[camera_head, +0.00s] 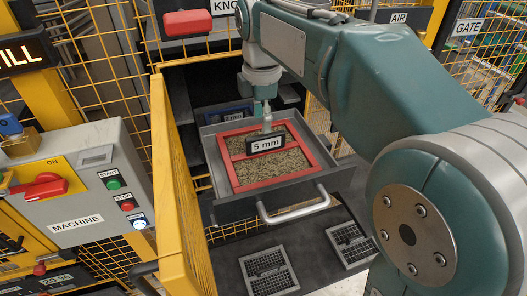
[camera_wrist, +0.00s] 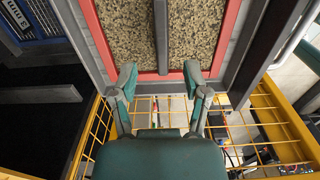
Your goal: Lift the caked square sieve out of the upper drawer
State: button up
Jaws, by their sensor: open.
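The upper drawer (camera_head: 228,208) is a grey tray pulled out towards me by its light bar handle (camera_head: 295,208). In it lies the square sieve (camera_head: 238,180), with a red frame and a mesh caked in brown grains. A black "5 mm" plate (camera_head: 266,145) stands over its middle. My gripper (camera_head: 267,124) points down over the sieve, close to that plate; its fingers are small in the head view. In the wrist view my gripper (camera_wrist: 161,72) is open and empty, its fingertips near the sieve's red edge (camera_wrist: 228,42). A dark bar (camera_wrist: 161,35) crosses the mesh between them.
A blue-framed sieve (camera_head: 222,115) sits in the dark bay behind the drawer. A yellow mesh gate (camera_head: 175,190) stands close on the left, beside the grey machine panel (camera_head: 85,175). Two grey grates (camera_head: 268,270) lie below the drawer.

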aim_at(265, 138)
jog(key=f, duration=0.5)
jog(key=shift+d+f, duration=0.3)
jog(key=shift+d, duration=0.05)
grip_shut()
